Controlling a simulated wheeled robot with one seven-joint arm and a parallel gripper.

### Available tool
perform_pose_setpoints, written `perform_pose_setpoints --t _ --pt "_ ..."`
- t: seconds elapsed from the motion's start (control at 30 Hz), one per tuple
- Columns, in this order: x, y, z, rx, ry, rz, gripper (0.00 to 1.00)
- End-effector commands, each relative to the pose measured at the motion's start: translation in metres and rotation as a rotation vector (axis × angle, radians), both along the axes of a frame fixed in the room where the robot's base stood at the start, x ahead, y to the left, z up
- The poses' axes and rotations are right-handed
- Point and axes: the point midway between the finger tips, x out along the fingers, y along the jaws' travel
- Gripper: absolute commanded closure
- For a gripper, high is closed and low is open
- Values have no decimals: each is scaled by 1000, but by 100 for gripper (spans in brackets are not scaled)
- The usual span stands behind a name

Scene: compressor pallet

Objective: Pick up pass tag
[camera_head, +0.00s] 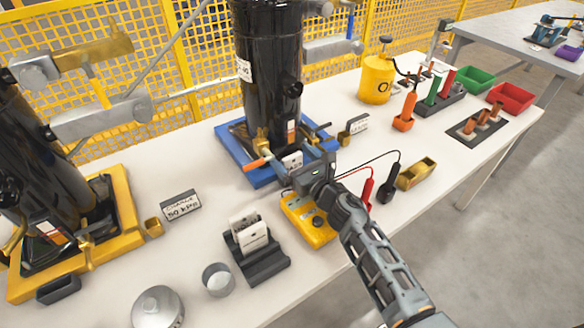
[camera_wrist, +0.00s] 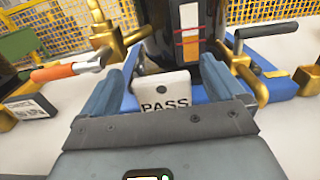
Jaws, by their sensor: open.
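The white pass tag (camera_wrist: 165,92), with PASS in dark letters, shows in the wrist view in front of the black compressor (camera_wrist: 180,30) and its blue base. In the head view the tag (camera_head: 292,160) is a small white plate low at the front of the compressor (camera_head: 268,75). My gripper (camera_wrist: 160,84) is open, with one finger on each side of the tag and gaps visible beside it. In the head view my gripper (camera_head: 305,168) reaches in over the blue base's front edge. The tag's lower edge is hidden by my gripper, and I cannot tell what supports it.
An orange-handled valve (camera_head: 257,164) is close left of my gripper. A yellow meter (camera_head: 308,220) lies below it, with red and black probes (camera_head: 389,187) to the right. A dark rack (camera_head: 258,262) of white cards stands front left. Another compressor stands on a yellow base (camera_head: 125,215).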

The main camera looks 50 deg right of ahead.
Motion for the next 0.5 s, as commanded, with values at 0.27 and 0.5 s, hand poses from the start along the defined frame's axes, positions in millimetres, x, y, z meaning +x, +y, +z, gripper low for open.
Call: perform_pose_setpoints --t 0.27,0.5 --pt "7 -2 0 0 1 -1 4" --pt "7 -2 0 0 0 0 21"
